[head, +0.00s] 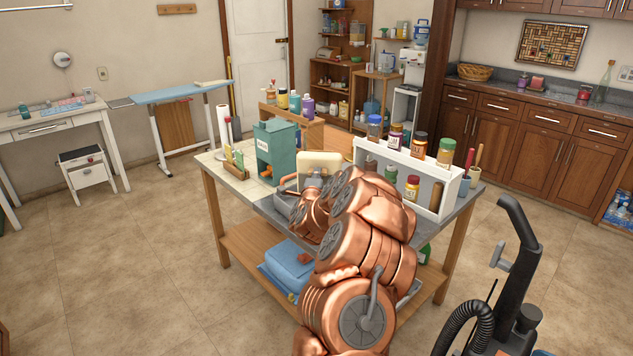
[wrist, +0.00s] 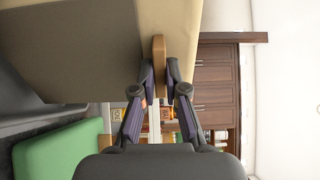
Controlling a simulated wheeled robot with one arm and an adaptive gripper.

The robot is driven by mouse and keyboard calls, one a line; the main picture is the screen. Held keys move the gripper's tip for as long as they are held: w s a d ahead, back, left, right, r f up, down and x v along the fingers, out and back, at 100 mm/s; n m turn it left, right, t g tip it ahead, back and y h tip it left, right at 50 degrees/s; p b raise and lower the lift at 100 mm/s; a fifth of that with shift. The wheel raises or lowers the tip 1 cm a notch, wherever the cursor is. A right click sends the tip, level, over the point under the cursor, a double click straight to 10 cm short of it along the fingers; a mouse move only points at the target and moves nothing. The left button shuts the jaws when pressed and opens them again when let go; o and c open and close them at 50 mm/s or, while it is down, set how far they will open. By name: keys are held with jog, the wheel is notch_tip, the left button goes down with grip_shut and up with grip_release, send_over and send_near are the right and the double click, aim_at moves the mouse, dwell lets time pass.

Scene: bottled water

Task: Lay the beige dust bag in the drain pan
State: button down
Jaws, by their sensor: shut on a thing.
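The beige dust bag (head: 322,160) shows above the tabletop in the head view, partly hidden behind my arm. It fills the upper left of the wrist view (wrist: 85,50), with a brown tab (wrist: 159,60) at its edge. My gripper (wrist: 160,80) is shut on the bag at this tab. In the head view my arm hides the gripper. A grey, low-rimmed thing (head: 284,203) on the table beside my arm looks like the drain pan, mostly hidden. I cannot tell whether the bag touches it.
A teal box (head: 275,152) stands left of the bag. A white rack (head: 437,188) with several bottles stands to the right. A wooden rack (head: 300,128) with bottles is behind. A black vacuum cleaner (head: 518,265) stands on the floor at right.

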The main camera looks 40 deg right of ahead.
jog(key=shift+f, duration=1.1)
jog(key=shift+f, duration=0.2)
jog(key=c, duration=1.2)
grip_release()
jog(key=shift+r, duration=0.15)
jog(key=b+v, duration=0.3)
jog(key=v, duration=0.9)
